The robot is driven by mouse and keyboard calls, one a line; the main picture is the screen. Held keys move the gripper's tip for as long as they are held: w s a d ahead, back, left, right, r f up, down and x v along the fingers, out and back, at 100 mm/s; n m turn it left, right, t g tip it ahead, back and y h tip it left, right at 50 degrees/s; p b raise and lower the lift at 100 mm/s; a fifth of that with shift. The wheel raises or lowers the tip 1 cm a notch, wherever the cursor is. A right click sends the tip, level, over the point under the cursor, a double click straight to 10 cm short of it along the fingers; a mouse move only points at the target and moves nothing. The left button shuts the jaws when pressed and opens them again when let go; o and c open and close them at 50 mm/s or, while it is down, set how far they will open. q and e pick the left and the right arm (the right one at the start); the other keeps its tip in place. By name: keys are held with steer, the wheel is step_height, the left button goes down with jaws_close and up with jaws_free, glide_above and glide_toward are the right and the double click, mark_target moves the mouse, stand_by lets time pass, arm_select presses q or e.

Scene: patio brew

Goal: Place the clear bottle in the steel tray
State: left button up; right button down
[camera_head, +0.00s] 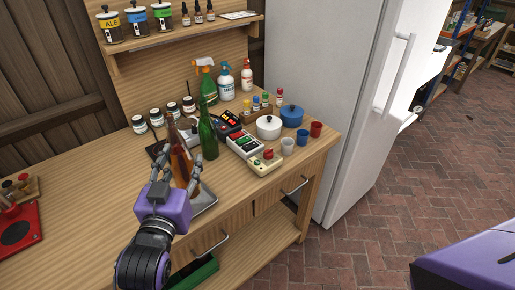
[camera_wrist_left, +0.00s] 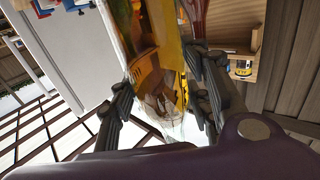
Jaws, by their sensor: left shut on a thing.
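My left gripper (camera_head: 180,176) is over the front of the wooden workbench, with its fingers around a see-through bottle. In the left wrist view the clear bottle (camera_wrist_left: 165,105) is between the fingers of the left gripper (camera_wrist_left: 160,100), with amber colours showing through or behind it. In the head view it is hard to tell apart from the brown bottles (camera_head: 177,145) there. The steel tray (camera_head: 207,198) lies at the bench's front edge, just right of the gripper and partly hidden by it. My right gripper is not in view.
A green bottle (camera_head: 208,137) stands close right of the gripper. Beyond it are a calculator-like device (camera_head: 243,143), a white pot (camera_head: 268,127), a blue pot (camera_head: 291,115) and cups. Several jars stand behind. The bench's left middle (camera_head: 90,200) is clear.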

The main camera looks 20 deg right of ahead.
arm_select(q)
steer(key=w+d+f, duration=0.1)
steer(key=w+f, duration=0.4)
steer(key=f, duration=0.3)
steer(key=shift+d+f+b, duration=0.15)
steer(key=shift+f+b, duration=0.2)
steer(key=shift+b, duration=0.05)
steer(key=shift+f, duration=0.2)
steer(key=o, duration=1.3)
steer(key=shift+f, duration=0.1)
steer(key=shift+o, duration=0.2)
